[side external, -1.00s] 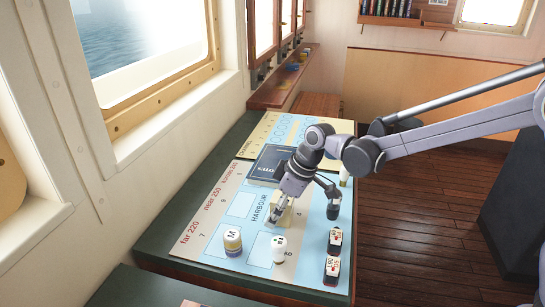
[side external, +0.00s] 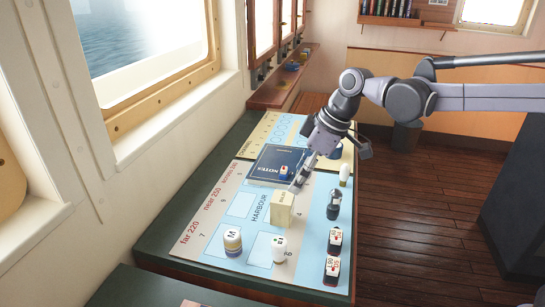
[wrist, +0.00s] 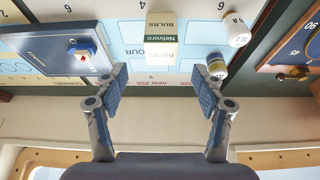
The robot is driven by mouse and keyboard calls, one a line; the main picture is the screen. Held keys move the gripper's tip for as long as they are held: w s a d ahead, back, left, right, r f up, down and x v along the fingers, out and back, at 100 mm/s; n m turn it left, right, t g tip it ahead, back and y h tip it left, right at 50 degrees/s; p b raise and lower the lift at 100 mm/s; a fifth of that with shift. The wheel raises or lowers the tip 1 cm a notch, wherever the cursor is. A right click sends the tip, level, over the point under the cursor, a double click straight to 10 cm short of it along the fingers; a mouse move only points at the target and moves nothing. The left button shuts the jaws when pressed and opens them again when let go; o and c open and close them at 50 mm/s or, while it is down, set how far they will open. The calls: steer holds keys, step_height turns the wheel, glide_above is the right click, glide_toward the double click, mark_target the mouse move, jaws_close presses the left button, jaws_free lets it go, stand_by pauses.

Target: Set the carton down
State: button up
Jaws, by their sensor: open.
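The carton (side external: 283,212) is a small cream box standing on the harbour chart (side external: 215,215), beside the printed word HARBOUR. In the wrist view the carton (wrist: 161,38) shows BULBS lettering and a dark green band, and lies beyond my fingertips. My gripper (side external: 296,187) is above and behind the carton in the side view. In the wrist view its two fingers (wrist: 160,88) are spread wide with nothing between them. The carton appears apart from both fingers.
A dark blue notebook (side external: 268,163) with a small red and blue item (side external: 285,170) on it lies behind the carton. A jar marked M (side external: 232,240) and a white jar (side external: 279,248) stand in front. Red, white and black blocks (side external: 333,268) stand at the right edge.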

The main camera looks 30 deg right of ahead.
steer(key=s+d+f+m+t+h, duration=0.1)
steer(key=s+d+f+m+t, duration=0.1)
steer(key=s+d+m, duration=0.2)
steer(key=s+d+f+m+t+h, duration=0.1)
steer(key=s+d+m, duration=0.3)
steer(key=s+d, duration=0.5)
steer(key=s+f+h, duration=0.1)
steer(key=s, duration=0.3)
steer(key=shift+f+m+t, duration=0.3)
steer(key=shift+t, duration=0.1)
